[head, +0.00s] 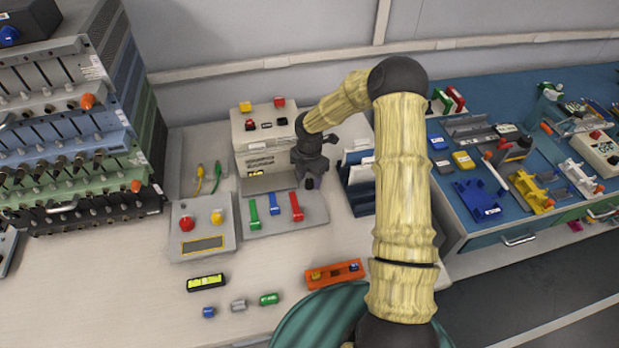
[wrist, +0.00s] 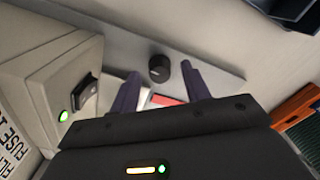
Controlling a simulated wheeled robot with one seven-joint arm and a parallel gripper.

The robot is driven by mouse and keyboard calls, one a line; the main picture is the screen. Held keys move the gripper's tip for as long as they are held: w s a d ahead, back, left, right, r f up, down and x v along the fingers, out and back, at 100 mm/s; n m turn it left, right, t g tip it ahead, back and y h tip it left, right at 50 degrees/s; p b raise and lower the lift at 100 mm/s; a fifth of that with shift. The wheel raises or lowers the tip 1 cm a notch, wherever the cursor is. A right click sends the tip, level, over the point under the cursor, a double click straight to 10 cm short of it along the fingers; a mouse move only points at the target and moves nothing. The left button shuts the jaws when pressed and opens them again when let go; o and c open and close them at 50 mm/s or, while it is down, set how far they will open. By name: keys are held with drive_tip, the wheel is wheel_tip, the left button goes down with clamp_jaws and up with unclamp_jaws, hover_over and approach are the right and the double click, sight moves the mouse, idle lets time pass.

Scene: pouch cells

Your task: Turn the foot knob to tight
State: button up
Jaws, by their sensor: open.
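The black round foot knob (wrist: 159,67) stands on a grey plate (wrist: 205,75) in the wrist view. It has a pale mark on its face. My gripper (wrist: 160,76) is open, with one dark finger to the left of the knob and one to the right. A gap shows on both sides, and I cannot tell whether either finger touches. In the head view my gripper (head: 312,168) is low at the right side of the cream box. A small dark piece below it may be the knob, but the gripper mostly hides that spot.
The cream box (head: 264,140) stands close on the left; its switch and green light show in the wrist view. Green, blue and red levers (head: 274,204) are on the plate. A dark tray (head: 358,180) stands to the right. An orange holder (head: 335,274) lies nearer.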

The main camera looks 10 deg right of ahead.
drive_tip(key=shift+f, duration=0.3)
drive_tip(key=c, duration=1)
